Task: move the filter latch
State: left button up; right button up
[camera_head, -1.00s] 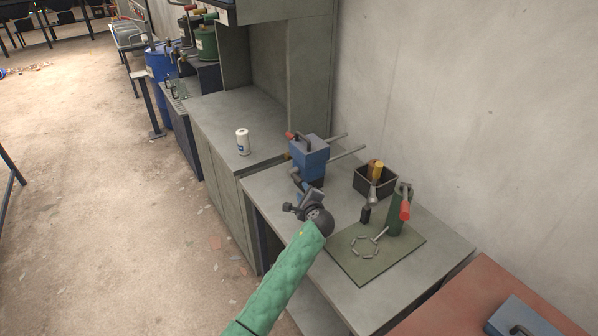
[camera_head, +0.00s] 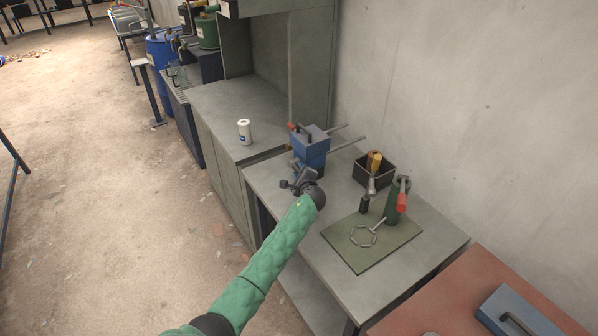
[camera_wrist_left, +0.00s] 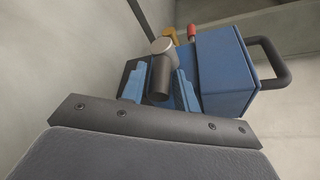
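A blue box-shaped unit (camera_head: 311,150) with a dark handle stands on the grey bench; it also shows in the left wrist view (camera_wrist_left: 226,72). A red-tipped part (camera_head: 292,126) sits on its far left side, also in the left wrist view (camera_wrist_left: 191,32). My left gripper (camera_head: 298,166) is just in front of the unit's lower part. In the left wrist view its two blue fingers (camera_wrist_left: 160,88) are apart, with a dark cylinder with a pale end (camera_wrist_left: 160,72) between them; contact cannot be told. Which part is the filter latch is unclear. My right gripper is out of view.
On the bench, a black bin (camera_head: 373,172) holds a yellow-capped item. A green mat (camera_head: 360,250) carries a chain ring and a red-handled green tool (camera_head: 398,200). A white roll (camera_head: 244,132) stands on the cabinet. A wall (camera_head: 480,110) rises behind.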

aim_at(296, 164)
pick_arm(q)
grip_shut()
jog(key=shift+r+n+g+h+p, duration=0.3)
jog(key=shift+r+g+h+p, duration=0.15)
jog(key=shift+g+p, duration=0.35)
jog(key=g, duration=0.1)
jog(key=r+g+h, duration=0.1)
jog(key=shift+w+a+r+n+g, duration=0.3)
jog(key=shift+w+g, duration=0.05)
jog(key=shift+g, duration=0.05)
jog(key=shift+w+a+r+g+h, duration=0.15)
jog(key=shift+r+g+h, duration=0.15)
jog(key=shift+g+h, duration=0.45)
